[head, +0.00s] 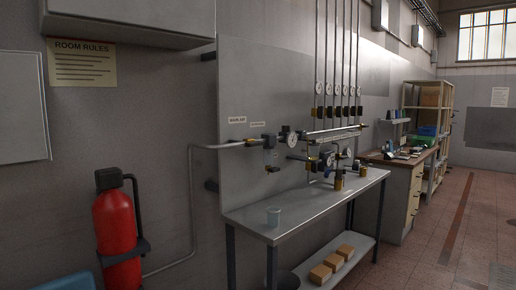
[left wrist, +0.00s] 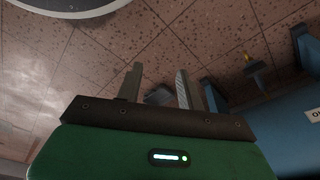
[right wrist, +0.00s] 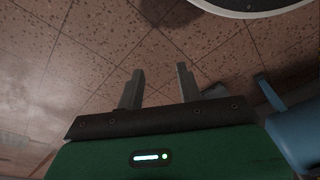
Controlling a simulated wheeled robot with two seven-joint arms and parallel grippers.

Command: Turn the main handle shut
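In the head view, a wall panel carries a label reading "MAIN AIR" (head: 237,120). Just below and right of it, a small yellowish valve fitting (head: 251,142) sits on the grey pipe (head: 220,145) coming from the left. Which part is the main handle, and how it is turned, is too small to tell. Neither gripper shows in the head view. In the left wrist view my left gripper (left wrist: 159,70) has its fingers apart, empty, over tiled floor. In the right wrist view my right gripper (right wrist: 159,70) also has its fingers apart and empty, away from the panel.
A red extinguisher (head: 116,238) hangs at left. Gauges and pipes crowd the panel's right. Floor (head: 440,235) is clear at right.

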